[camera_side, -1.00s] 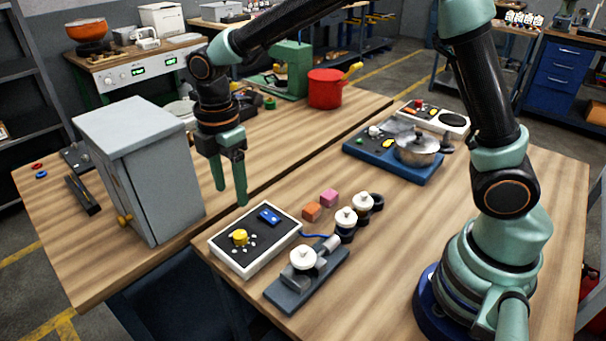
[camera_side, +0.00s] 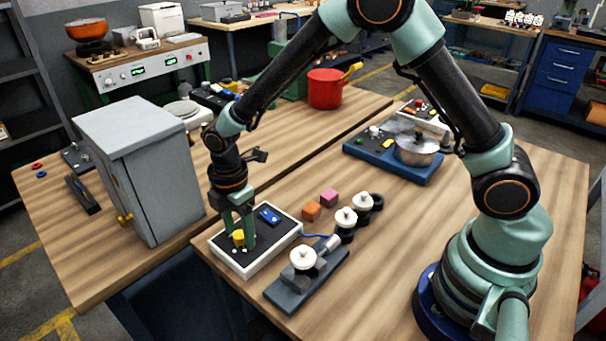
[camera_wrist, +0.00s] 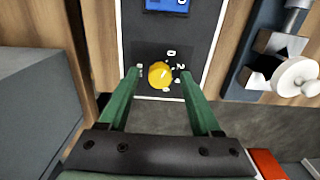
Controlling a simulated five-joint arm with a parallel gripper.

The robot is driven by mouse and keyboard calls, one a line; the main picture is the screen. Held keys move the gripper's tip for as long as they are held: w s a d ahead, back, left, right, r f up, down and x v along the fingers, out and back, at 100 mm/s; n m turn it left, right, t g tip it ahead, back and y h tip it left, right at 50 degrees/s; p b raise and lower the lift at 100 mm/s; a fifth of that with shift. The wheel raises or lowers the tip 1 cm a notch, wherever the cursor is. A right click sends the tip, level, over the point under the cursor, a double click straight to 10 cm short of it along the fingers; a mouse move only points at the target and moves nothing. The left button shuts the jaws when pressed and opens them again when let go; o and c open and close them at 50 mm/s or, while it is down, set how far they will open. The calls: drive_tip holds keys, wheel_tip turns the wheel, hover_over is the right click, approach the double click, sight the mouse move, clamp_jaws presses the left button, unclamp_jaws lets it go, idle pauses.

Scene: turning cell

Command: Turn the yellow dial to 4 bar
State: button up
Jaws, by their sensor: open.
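The yellow dial (camera_side: 239,237) sits on the black face of a white-rimmed panel box (camera_side: 272,256) near the front edge of the table. White marks ring the dial (camera_wrist: 160,74), and its pointer line is too small to read against them. A blue display (camera_side: 269,216) is on the same panel; it also shows at the top of the wrist view (camera_wrist: 167,5). My gripper (camera_side: 239,242) is low over the panel, with its two green fingers apart on either side of the dial. In the wrist view my gripper (camera_wrist: 160,72) straddles the dial with a gap on both sides.
A grey cabinet (camera_side: 150,170) stands close on the left. A dark block with a white knob (camera_side: 303,258) is right of the panel. Orange (camera_side: 311,211) and pink (camera_side: 329,197) cubes lie behind it. A blue tray with a pot (camera_side: 416,150) is farther back.

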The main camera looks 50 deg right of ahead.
clamp_jaws()
drive_tip(key=shift+m, duration=0.3)
drive_tip(key=m, duration=0.3)
drive_tip(key=shift+m, duration=0.3)
drive_tip(key=m, duration=0.4)
drive_tip(key=shift+m, duration=0.3)
drive_tip(key=m, duration=0.4)
drive_tip(key=shift+r, duration=0.1)
drive_tip(key=shift+m, duration=2.5)
